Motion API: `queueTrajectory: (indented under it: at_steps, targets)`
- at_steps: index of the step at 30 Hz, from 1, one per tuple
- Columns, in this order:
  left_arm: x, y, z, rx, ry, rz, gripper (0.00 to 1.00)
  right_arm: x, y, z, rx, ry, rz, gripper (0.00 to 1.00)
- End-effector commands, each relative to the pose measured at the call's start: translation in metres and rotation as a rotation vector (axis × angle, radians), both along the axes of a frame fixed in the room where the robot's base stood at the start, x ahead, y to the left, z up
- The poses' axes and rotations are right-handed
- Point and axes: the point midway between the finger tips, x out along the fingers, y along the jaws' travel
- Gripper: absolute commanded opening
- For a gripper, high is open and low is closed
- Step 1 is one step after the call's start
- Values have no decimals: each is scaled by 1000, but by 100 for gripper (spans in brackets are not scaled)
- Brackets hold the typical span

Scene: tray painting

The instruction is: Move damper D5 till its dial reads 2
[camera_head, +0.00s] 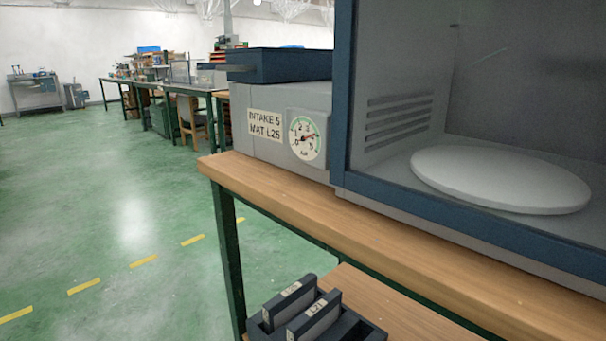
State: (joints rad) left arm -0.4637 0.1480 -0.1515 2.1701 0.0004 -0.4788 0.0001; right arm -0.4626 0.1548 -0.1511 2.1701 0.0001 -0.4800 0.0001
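A grey intake box (262,99) stands on the wooden bench, left of the booth. I see no "D5" mark, so I cannot tell whether this is the damper. Neither gripper is in view.
The blue-framed booth (341,100) holds a round white disc (500,178) and has side slots. The bench edge (290,198) runs diagonally. Below, a dark rack (352,331) holds labelled dark blocks on a lower shelf. Green floor at the left is clear; other benches stand far back.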

Motion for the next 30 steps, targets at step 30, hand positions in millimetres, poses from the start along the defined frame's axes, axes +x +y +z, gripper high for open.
queueTrajectory:
  at_steps: [30]
  targets:
    - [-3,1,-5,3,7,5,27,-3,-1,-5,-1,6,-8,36]
